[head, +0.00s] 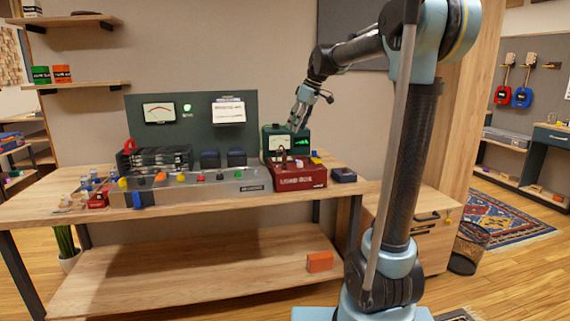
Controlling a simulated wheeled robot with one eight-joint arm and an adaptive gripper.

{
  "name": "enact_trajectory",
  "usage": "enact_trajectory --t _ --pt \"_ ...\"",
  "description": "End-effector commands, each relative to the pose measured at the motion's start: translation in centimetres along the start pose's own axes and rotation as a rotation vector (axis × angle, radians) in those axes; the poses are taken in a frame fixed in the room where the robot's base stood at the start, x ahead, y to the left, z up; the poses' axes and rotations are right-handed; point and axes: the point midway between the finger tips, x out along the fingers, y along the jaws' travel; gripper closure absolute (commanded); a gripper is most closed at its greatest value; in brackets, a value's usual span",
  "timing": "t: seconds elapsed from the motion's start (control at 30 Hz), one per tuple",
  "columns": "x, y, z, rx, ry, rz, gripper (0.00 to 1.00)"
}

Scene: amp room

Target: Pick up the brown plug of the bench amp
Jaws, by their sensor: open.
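The bench amp (225,187) is a long grey chassis with coloured knobs and dark transformers, standing on the wooden workbench. I cannot pick out its brown plug for certain. A small dark brown shape (284,157) shows at the top of the red load box (301,179), right of the amp, but it is too small to identify. My gripper (295,127) reaches down from the upper right, in front of the green meter box (273,140) and above the load box. It is open, and nothing shows between its fingers.
A dark green panel (190,100) with a meter stands behind the amp. A small dark blue box (343,175) sits near the bench's right end. Small coloured parts crowd the left end. An orange box (319,261) lies on the lower shelf (200,266), which is otherwise mostly clear.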

Motion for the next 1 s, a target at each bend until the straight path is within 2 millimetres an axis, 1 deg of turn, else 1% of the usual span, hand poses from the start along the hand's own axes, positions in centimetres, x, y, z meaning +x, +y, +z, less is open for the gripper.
enact_trajectory --t 0.03,0.2,0.5,0.6,0.83,1.0 --pt "0.9 0.0 0.0 -0.001 0.000 0.000 0.58" --pt "3.9 -0.1 0.0 0.000 0.000 0.000 0.58" --pt "8.9 -0.1 0.0 0.000 -0.001 0.001 0.58" --pt "10.0 0.0 0.0 0.001 0.000 0.001 0.58" --pt "11.3 0.1 0.0 0.001 -0.001 0.001 0.58" --pt "13.5 0.4 -0.3 0.000 0.000 0.000 0.58"
